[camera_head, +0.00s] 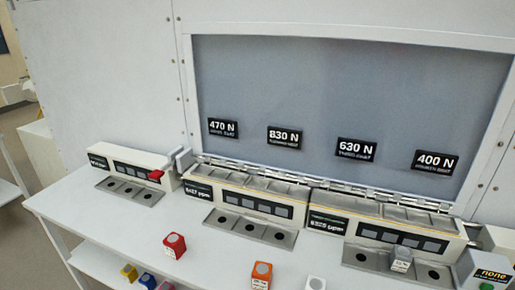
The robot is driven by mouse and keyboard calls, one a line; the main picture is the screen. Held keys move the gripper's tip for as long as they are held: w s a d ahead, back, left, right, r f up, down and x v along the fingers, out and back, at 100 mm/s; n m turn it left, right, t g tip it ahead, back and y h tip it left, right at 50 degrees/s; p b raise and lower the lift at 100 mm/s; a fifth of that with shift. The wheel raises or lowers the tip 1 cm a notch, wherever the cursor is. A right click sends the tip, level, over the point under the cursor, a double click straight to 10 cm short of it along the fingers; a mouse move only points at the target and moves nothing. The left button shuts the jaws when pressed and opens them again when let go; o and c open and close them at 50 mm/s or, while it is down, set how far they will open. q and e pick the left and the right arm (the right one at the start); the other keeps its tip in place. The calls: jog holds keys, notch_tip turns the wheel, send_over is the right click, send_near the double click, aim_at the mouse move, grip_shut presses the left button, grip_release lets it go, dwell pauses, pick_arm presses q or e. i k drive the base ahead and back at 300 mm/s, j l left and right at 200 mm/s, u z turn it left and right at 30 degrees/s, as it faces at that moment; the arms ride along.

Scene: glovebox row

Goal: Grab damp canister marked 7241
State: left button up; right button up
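Several small block-shaped canisters with pale round tops are in the head view. A red canister (175,246) stands on the white bench, left of centre. An orange-red canister (261,276) and a white canister (315,284) are at the bottom edge, partly cut off. A grey canister (401,260) stands at a plate with round holes on the right. Any markings are too small to read, so I cannot tell which is 7241. Neither gripper is in view.
The white bench (80,210) has a left unit (130,163), a middle unit (240,195) and a right unit (385,228), each with a holed plate in front. A grey window panel (340,90) with force labels rises behind.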

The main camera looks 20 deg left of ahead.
aim_at(174, 244)
jog(key=u, duration=1.3)
